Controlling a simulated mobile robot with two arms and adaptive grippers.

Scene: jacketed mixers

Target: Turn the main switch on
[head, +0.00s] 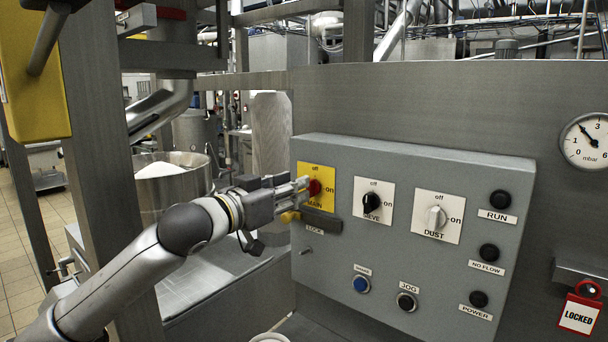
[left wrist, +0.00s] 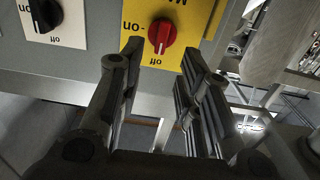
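The main switch (head: 315,187) is a red knob on a yellow plate, at the upper left of the grey control panel in the head view. "Off" is printed above it and "on" to its right. The red knob also shows upside down in the left wrist view (left wrist: 162,35); its pale mark points towards "off". My left gripper (head: 301,188) is at the left side of the knob and partly covers the plate. In the left wrist view its two fingers are spread, with the knob seen between and beyond their tips. Contact cannot be told. My right gripper is not in view.
The RUN, NO FLOW and POWER lamps look dark. A red LOCKED tag (head: 579,315) hangs far right.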

